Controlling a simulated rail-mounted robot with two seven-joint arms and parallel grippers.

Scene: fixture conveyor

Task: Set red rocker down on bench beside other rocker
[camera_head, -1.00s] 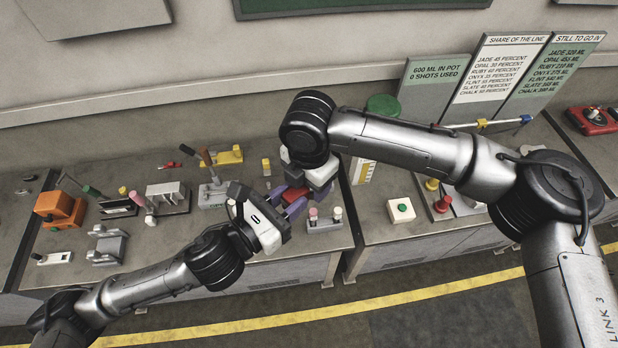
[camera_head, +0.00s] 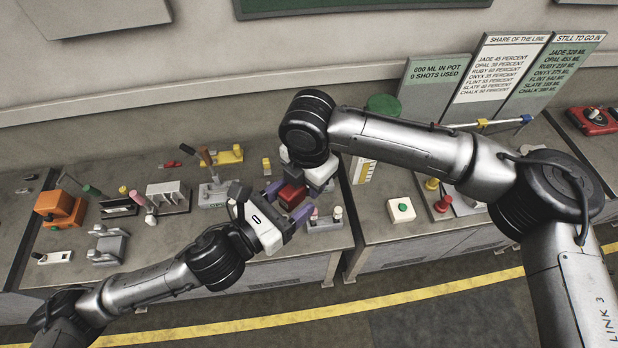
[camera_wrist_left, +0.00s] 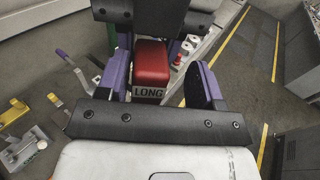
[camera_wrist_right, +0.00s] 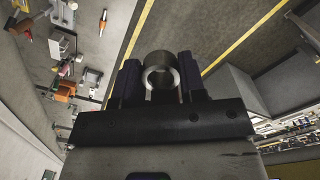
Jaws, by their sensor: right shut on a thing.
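The red rocker (camera_head: 291,196) appears as a red block between my two grippers, above the front of the bench (camera_head: 230,243). In the left wrist view the red block (camera_wrist_left: 151,66) bears a white label reading LONG. My left gripper (camera_head: 288,203) has its purple fingers spread on either side of it, with a clear gap on the right side. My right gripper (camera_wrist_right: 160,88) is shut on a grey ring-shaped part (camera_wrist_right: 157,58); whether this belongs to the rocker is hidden. In the head view my right arm covers its fingers. I cannot pick out the other rocker.
A small stand with pink and white knobs (camera_head: 326,219) is close below the grippers. A grey bracket (camera_head: 168,198), an orange block (camera_head: 58,209) and a yellow part (camera_head: 223,155) stand to the left.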

